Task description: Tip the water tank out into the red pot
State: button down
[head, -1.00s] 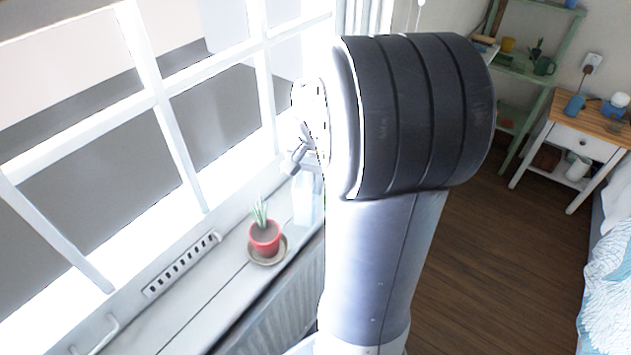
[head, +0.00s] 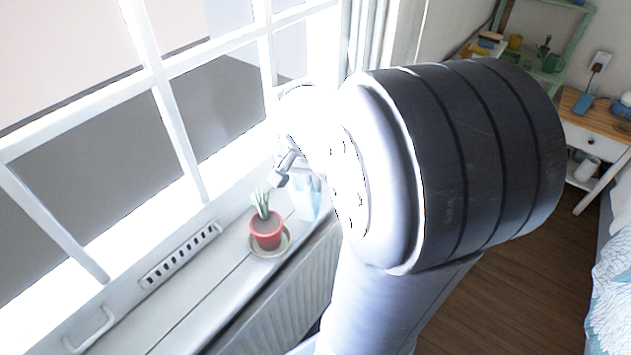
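The red pot (head: 267,235) stands upright on the windowsill and holds a small green-leaved plant in dark soil. A pale blue, see-through vessel, which looks like the water tank (head: 306,200), is just right of and behind the pot. Its right side is hidden by my arm. A small grey part of my gripper (head: 284,168) shows above and left of the tank, near the window frame. The rest of my gripper is behind my large arm joint, so I cannot tell whether it is open or shut, or whether it touches the tank.
The pot's saucer (head: 284,244) rests on the white sill (head: 215,275). A slotted vent (head: 181,256) and a white handle (head: 90,332) lie along the window side. A radiator (head: 285,300) is below the sill. A wooden side table (head: 590,125) and green shelf stand at the right.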

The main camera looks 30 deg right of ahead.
aim_at(301, 193)
jog(key=a+h+b, duration=0.2)
jog(key=b, duration=0.1)
jog(key=shift+s+r+t, duration=0.2)
jog(key=shift+s+t, duration=0.15)
jog(key=shift+t, duration=0.05)
dwell(0.4)
jog(key=shift+a+f+b, duration=0.1)
jog(key=shift+a+b, duration=0.05)
jog(key=shift+b, duration=0.3)
jog(key=shift+s+a+h+b, duration=0.2)
jog(key=shift+a+h+b, duration=0.3)
jog(key=shift+h+b, duration=0.35)
jog(key=shift+s+a+r+t+h+b, duration=0.15)
jog(key=shift+a+r+t+h+b, duration=0.1)
jog(key=shift+r+t+b, duration=0.2)
